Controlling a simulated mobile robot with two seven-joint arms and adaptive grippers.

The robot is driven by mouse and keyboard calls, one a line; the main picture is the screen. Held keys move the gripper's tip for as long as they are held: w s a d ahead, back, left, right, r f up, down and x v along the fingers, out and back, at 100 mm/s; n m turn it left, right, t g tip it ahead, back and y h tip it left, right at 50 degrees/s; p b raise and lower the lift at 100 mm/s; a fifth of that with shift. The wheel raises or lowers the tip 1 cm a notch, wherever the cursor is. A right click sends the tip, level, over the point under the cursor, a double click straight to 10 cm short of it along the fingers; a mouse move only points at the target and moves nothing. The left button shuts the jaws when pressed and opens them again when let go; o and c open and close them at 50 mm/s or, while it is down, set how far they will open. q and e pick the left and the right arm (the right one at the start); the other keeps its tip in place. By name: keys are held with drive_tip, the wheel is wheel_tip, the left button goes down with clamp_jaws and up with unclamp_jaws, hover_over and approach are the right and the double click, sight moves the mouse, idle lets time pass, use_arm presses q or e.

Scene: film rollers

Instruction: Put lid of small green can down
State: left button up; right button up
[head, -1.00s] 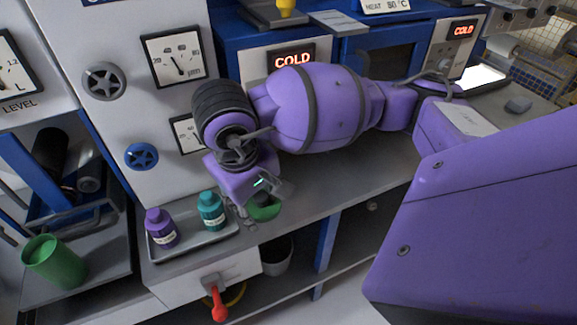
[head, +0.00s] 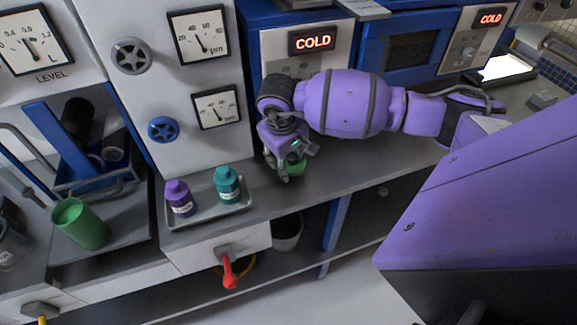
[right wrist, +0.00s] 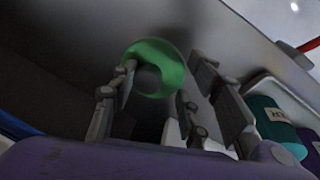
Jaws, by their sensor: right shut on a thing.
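My right gripper (head: 290,168) is over the grey counter, to the right of the small tray. It is shut on a green round lid (head: 296,164), which is partly hidden by the fingers. In the right wrist view the lid (right wrist: 172,57) shows as a green ring with a grey middle between the two fingers. I cannot tell whether the lid touches the counter. A green can (head: 82,226) stands at the left on a separate grey surface, its top seeming open. My left gripper is not in view.
A grey tray (head: 209,215) holds a purple bottle (head: 180,198) and a teal bottle (head: 228,185) close left of my right gripper. Behind are a gauge panel (head: 150,90) and blue heating units (head: 400,55). Counter to the right of the gripper (head: 350,165) is clear.

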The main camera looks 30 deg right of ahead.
sight(287, 167)
drive_tip(key=x, duration=0.2)
drive_tip(key=shift+s+a+f, duration=0.15)
drive_tip(key=shift+a+f, duration=0.05)
drive_tip(key=shift+f, duration=0.3)
drive_tip(key=shift+f+b, duration=0.4)
drive_tip(key=shift+f, duration=0.25)
drive_tip(key=o, duration=1.2)
drive_tip(key=shift+c, duration=0.2)
drive_tip(key=shift+r, duration=0.15)
